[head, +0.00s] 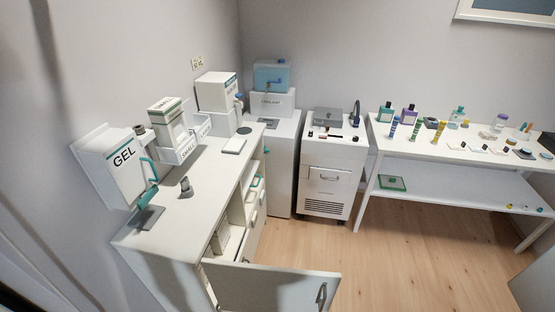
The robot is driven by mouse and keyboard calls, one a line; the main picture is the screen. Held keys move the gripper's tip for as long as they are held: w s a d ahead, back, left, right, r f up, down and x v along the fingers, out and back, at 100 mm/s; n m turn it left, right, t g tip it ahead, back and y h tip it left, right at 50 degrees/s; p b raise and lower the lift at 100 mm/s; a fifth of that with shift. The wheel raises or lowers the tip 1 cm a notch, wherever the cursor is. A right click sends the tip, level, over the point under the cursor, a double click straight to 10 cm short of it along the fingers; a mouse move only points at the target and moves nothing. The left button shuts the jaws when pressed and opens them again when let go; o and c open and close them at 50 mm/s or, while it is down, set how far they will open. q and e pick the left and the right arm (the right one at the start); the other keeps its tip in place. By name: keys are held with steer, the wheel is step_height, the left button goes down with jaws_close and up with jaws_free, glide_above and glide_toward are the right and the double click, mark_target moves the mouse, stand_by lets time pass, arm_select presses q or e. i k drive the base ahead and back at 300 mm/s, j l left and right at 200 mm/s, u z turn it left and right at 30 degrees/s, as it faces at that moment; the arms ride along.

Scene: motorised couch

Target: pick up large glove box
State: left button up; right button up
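Two white glove-type boxes stand on the left counter in the head view. The nearer box (167,122) sits in a white holder (186,150) whose front reads something like "SMALL". The farther box (213,92) is wider, has a dark band near its top and stands behind and right of the nearer one. Its lettering is too small to read, so I cannot confirm that it is the large glove box. Neither of my grippers is in view.
The counter (210,178) also holds a GEL dispenser (124,160), a small grey item (186,187) and a flat white pad (234,146). An open cabinet door (270,287) juts out in front. A white trolley (330,190) and a side table (390,150) stand farther right. The wooden floor (400,240) is clear.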

mark_target(217, 247)
steer(key=i+l+u, duration=0.15)
steer(key=l+u, duration=0.25)
steer(key=i+l+u, duration=0.1)
steer(key=l+u, duration=0.7)
steer(key=l, duration=0.15)
steer(key=k+l+u, duration=0.15)
steer(key=l+u, duration=0.15)
steer(key=u, duration=0.2)
